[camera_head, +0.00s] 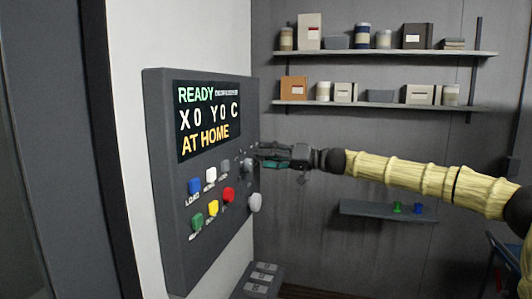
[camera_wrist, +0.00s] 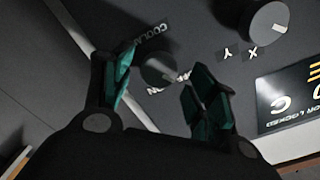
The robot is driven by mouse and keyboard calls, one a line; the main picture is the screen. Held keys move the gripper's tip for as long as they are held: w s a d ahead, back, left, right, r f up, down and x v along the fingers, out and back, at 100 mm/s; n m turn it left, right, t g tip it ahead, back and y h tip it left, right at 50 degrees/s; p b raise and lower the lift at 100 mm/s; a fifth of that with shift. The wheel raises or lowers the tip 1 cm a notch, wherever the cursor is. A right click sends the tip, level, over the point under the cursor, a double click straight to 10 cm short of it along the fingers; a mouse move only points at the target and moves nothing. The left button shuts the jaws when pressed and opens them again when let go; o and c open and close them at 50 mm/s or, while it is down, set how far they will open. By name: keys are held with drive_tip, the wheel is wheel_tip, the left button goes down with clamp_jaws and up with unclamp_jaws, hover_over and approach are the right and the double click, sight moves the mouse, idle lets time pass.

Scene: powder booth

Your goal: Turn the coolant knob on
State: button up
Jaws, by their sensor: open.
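The coolant knob (camera_wrist: 157,68) is a small round dark grey knob on the control panel, under the lettering "COOLANT" in the wrist view. A label reading "ON" is partly visible beside it, and I cannot tell the knob's setting. My gripper (camera_wrist: 160,76) is open, with one teal-padded finger on each side of the knob. I cannot tell whether the pads touch it. In the head view my gripper (camera_head: 262,154) is at the panel's right edge, beside the small grey knob (camera_head: 248,164).
The panel (camera_head: 162,175) has a screen (camera_head: 208,117) reading "READY" and "AT HOME", with several coloured buttons below. A larger knob (camera_head: 254,202) sits lower right; it shows in the wrist view (camera_wrist: 258,22) by "X" and "Y". Shelves (camera_head: 385,54) hang behind.

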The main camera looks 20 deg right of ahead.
drive_tip(key=shift+w+a+f, duration=0.1)
drive_tip(key=shift+w+a, duration=0.1)
drive_tip(key=shift+w, duration=0.15)
drive_tip(key=shift+a, duration=0.2)
drive_tip(key=shift+d, duration=0.1)
drive_tip(key=c, duration=1)
